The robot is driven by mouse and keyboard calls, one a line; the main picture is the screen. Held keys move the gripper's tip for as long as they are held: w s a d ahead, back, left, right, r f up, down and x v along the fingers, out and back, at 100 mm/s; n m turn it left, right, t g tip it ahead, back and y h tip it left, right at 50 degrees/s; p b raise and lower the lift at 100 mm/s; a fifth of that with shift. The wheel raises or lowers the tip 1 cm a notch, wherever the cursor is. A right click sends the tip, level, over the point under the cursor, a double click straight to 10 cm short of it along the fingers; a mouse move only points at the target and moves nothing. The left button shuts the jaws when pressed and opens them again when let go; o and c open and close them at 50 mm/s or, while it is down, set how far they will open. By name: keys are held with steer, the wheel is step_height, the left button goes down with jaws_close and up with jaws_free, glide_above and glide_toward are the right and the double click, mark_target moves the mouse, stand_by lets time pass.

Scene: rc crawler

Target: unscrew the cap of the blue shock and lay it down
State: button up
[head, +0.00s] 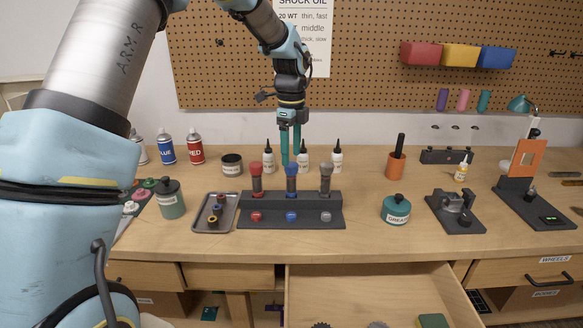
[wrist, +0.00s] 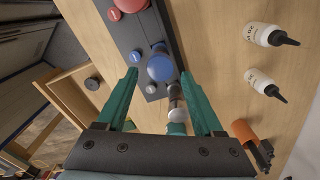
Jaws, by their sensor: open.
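The blue shock (head: 291,183) stands upright in the dark rack (head: 290,240), between a red shock (head: 256,182) and a grey shock (head: 326,180). Its round blue cap (wrist: 160,67) is on top and shows from above in the wrist view. My gripper (head: 290,160) points straight down above the blue shock. Its teal fingers are apart and empty. In the wrist view the cap appears between the fingertips (wrist: 158,74); I cannot tell exactly how far below them it is.
A grey tray (head: 205,226) with small parts lies left of the rack. White oil bottles (head: 337,158) stand behind it. A teal grease pot (head: 396,210) stands to the right, with bare table between. An open drawer (head: 375,290) is below the front edge.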

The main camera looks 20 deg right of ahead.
mark_target(291, 167)
steer(key=shift+f+b, duration=0.65)
steer(key=shift+f, duration=0.75)
steer(key=shift+c, duration=0.4)
jaws_close()
steer(key=shift+n+p, duration=0.3)
steer(key=shift+n, duration=1.8)
steer(key=n, duration=0.4)
steer(key=shift+n+p, duration=0.3)
steer(key=n, duration=0.3)
steer(key=shift+n, duration=0.4)
